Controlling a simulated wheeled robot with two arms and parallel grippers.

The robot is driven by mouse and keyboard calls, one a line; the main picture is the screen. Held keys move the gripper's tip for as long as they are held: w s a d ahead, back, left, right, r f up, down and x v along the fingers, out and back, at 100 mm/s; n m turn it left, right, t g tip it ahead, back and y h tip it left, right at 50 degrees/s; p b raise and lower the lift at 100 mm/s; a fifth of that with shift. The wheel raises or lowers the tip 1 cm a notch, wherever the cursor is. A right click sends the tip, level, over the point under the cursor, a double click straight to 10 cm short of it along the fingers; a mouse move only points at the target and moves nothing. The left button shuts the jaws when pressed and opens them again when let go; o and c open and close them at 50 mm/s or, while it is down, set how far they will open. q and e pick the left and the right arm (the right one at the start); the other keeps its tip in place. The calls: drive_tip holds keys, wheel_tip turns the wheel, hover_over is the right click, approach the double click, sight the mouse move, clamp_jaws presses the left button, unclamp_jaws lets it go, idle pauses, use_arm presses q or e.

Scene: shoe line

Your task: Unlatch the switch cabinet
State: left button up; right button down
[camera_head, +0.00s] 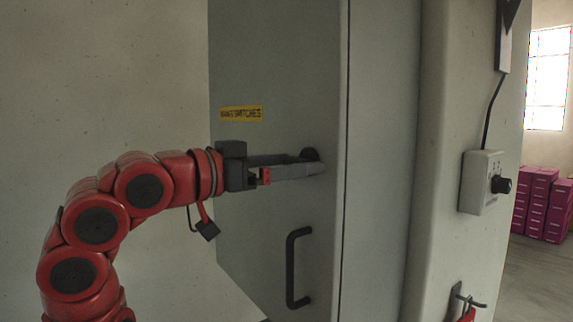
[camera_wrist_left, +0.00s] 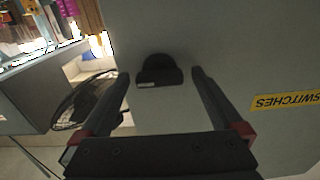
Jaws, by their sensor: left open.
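The grey switch cabinet door (camera_head: 275,65) fills the middle of the head view, with a yellow label (camera_head: 241,114) reading SWITCHES. A dark round latch knob (camera_head: 309,154) sits on the door near its right edge, partly hidden by my gripper. My left gripper (camera_head: 318,165) reaches it from the left, fingers level. In the left wrist view, the black latch knob (camera_wrist_left: 158,71) lies between the two spread fingertips of my left gripper (camera_wrist_left: 159,72), with a gap on both sides. A black vertical door handle (camera_head: 292,268) is below. My right gripper is not in view.
A grey control box (camera_head: 482,182) with a black knob is on the pillar at right. Below it a hook (camera_head: 468,299) holds something red. Magenta boxes (camera_head: 540,205) stand far right.

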use_arm(q)
drive_tip(key=b+v, duration=0.4)
drive_tip(key=v, duration=1.3)
drive_tip(key=shift+s+a, duration=0.15)
